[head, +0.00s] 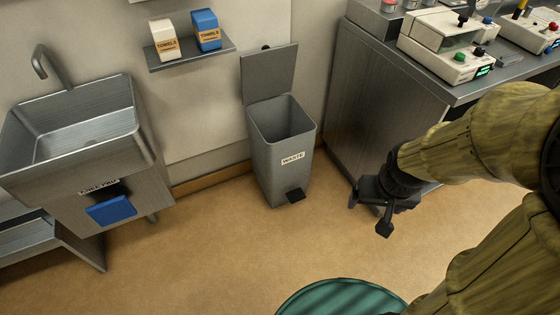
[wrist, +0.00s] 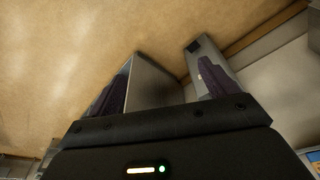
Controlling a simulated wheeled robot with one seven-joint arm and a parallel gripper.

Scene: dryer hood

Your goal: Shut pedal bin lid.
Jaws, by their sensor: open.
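The grey pedal bin (head: 283,160), labelled WASTE, stands on the floor against the wall in the head view. Its lid (head: 270,76) is up, standing nearly upright behind the open mouth. The black pedal (head: 295,195) is at the bin's front foot. My gripper (head: 369,214) is to the right of the bin, apart from it, with its fingers open and empty. In the wrist view, my gripper's two dark fingers (wrist: 163,72) are spread. Grey panels show beyond and between them, seemingly the bin (wrist: 155,82); which parts they are is hard to tell.
A steel counter (head: 385,110) with instruments stands right of the bin. A steel sink (head: 75,130) is at left. A wall shelf (head: 190,54) with two towel boxes hangs left of the lid. A round green object (head: 340,298) is at the bottom. The floor before the bin is clear.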

